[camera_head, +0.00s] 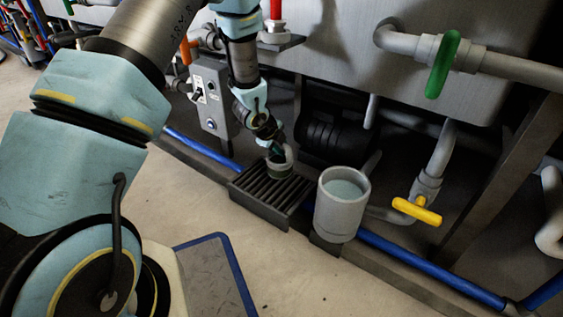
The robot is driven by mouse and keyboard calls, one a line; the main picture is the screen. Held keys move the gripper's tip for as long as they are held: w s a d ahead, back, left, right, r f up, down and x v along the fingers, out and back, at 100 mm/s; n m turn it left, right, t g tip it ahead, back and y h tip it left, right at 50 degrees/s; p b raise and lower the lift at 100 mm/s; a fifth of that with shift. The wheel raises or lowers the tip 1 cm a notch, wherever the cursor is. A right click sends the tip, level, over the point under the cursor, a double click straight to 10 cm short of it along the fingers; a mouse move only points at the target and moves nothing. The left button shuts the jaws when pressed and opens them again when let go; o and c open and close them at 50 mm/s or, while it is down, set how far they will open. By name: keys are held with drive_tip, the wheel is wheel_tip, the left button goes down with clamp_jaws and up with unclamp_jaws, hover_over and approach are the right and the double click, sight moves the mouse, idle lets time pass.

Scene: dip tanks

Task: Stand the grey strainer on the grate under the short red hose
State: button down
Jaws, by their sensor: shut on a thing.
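The dark slatted grate (262,206) lies at floor level in front of the tank. A small grey strainer (280,170) with a pale curved part beside it is at the grate's back end. My gripper (275,150) reaches down from above and is shut on the strainer. The strainer looks upright, but I cannot tell whether its bottom touches the grate. A red vertical piece (276,10), perhaps the short red hose, shows at the top edge above a grey bracket; its upper part is out of view.
A pale grey bucket (341,215) stands just right of the grate. A blue pipe (400,256) runs along the floor. A yellow-handled valve (417,210) and a green-handled valve (443,65) are at the right. A grey switch box (209,97) is left of my forearm. Open floor lies in front.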

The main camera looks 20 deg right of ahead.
sight(280, 157)
wheel_tip(280, 157, down, 4)
drive_tip(key=shift+r+b, duration=0.2)
drive_tip(key=shift+b, duration=0.55)
drive_tip(key=shift+r, duration=0.1)
drive_tip(key=c, duration=1.2)
unclamp_jaws()
drive_tip(key=shift+f, duration=0.2)
drive_tip(key=o, duration=0.5)
drive_tip(key=shift+c, duration=0.2)
drive_tip(key=shift+r, duration=0.1)
